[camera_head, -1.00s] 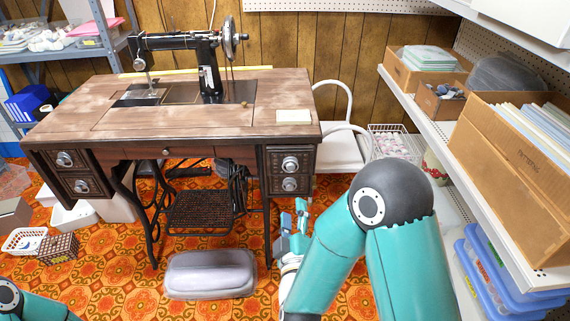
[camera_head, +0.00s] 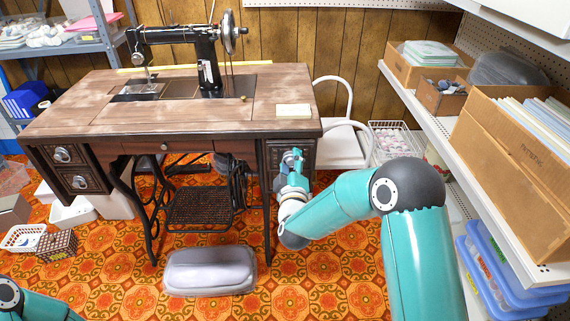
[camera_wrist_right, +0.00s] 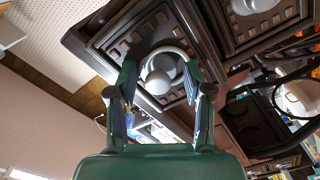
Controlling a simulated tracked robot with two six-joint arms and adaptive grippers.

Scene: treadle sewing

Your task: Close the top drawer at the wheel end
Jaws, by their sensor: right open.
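The sewing table (camera_head: 190,125) has its black machine (camera_head: 180,45) on top, with the handwheel (camera_head: 231,32) at the right. Below that end is the dark top drawer (camera_head: 308,151), partly hidden by my right gripper (camera_head: 292,157). How far it stands out cannot be told. No contact is clear. Another drawer knob (camera_wrist_right: 252,5) shows at the top right. My left gripper is out of view.
A white chair (camera_head: 343,145) stands right of the table, and a shelf with boxes (camera_head: 520,150) runs along the right. A small pale block (camera_head: 293,111) sits on the tabletop's right corner.

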